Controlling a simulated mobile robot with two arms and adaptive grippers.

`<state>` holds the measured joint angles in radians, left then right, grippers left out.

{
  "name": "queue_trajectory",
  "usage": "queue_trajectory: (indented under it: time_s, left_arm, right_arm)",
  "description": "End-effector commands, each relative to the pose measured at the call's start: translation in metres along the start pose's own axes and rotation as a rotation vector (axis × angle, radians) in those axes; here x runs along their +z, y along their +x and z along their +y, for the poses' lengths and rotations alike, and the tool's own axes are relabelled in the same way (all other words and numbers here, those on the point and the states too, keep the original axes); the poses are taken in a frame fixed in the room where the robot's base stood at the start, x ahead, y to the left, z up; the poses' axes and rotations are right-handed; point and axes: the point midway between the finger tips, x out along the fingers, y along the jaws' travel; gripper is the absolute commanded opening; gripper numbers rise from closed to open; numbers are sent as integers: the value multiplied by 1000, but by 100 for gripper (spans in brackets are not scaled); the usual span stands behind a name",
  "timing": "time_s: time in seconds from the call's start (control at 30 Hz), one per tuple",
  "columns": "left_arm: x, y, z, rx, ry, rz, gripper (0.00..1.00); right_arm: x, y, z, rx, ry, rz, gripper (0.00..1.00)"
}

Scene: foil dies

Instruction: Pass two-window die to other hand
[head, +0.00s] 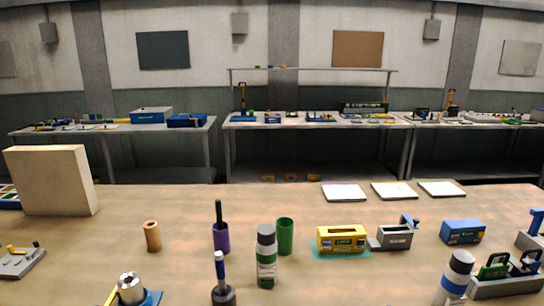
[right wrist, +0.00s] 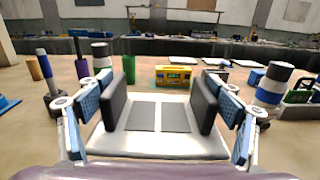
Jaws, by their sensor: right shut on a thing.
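In the right wrist view, my right gripper (right wrist: 160,104) has its dark pads wide apart, shut on a pale silver plate with two grey rectangles side by side, which I take for the two-window die (right wrist: 158,118). The plate fills the space between the pads and widens toward the wrist. Where the pads meet its edges is hard to make out. Neither gripper shows in the head view, and my left gripper is in no view.
A yellow block (head: 341,240) lies on a teal mat beside a grey lever device (head: 394,237). A green cup (head: 285,237), a purple cup (head: 221,240), a bottle (head: 266,258) and a striped bottle (head: 455,279) stand near the front. A cream block (head: 52,181) stands at left.

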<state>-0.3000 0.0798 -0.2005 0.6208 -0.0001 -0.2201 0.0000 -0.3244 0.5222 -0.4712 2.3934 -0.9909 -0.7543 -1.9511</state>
Motion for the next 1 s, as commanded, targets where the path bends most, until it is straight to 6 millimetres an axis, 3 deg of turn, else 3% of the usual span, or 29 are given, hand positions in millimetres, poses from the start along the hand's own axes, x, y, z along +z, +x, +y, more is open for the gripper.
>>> queue_trajectory:
  time_s: [0.2, 0.57, 1.0]
  left_arm:
    - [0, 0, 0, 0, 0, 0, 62]
    - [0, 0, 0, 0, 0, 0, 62]
    - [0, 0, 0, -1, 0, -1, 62]
  right_arm:
    - [-1, -22, -3, -1, -8, 1, 47]
    - [0, -24, 1, 33, -12, -2, 47]
    - [7, -24, 63, 438, -18, 0, 47]
